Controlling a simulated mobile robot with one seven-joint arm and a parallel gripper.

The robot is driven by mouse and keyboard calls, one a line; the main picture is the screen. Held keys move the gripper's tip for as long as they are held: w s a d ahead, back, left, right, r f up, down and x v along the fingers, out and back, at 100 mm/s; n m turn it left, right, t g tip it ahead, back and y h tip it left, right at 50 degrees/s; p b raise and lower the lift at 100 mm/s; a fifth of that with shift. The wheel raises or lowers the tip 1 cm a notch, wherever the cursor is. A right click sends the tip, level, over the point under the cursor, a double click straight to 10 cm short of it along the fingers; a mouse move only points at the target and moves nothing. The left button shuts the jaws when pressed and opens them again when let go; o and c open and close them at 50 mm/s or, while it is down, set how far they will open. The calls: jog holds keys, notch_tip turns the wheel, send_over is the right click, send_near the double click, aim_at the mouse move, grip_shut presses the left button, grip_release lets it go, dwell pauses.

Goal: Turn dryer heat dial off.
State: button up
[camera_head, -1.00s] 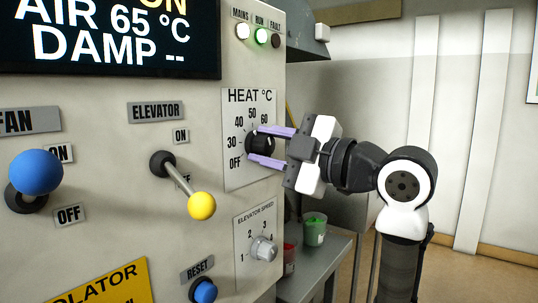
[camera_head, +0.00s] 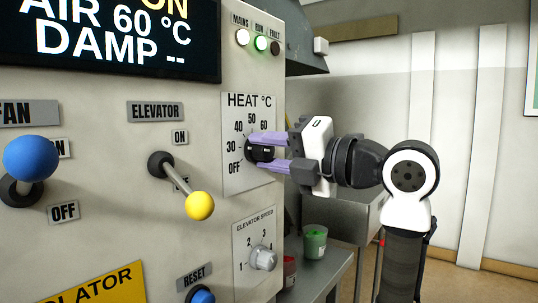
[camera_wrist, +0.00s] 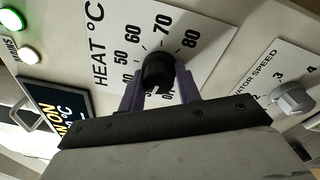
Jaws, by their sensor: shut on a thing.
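The black heat dial (camera_head: 260,150) sits on the white HEAT °C plate (camera_head: 236,180) on the panel. My gripper (camera_head: 268,152) has its two purple fingers closed on the dial, one above and one below it. In the wrist view the dial (camera_wrist: 158,72) is between the fingers. Which mark the dial points to I cannot tell. The display (camera_head: 110,40) reads AIR 60 °C.
Below the dial is the grey elevator speed knob (camera_head: 263,258). To the left are the yellow-tipped elevator lever (camera_head: 200,205), the blue fan lever (camera_head: 30,158) and the blue reset button (camera_head: 202,295). A side table (camera_head: 322,268) with a green cup (camera_head: 314,242) stands at the right.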

jog(key=n, duration=0.4)
jog(key=shift+n, duration=2.1)
jog(key=o, duration=1)
jog(key=v, duration=0.4)
jog(key=b+v, duration=0.1)
jog(key=v, duration=0.9)
jog(key=shift+r, duration=0.3)
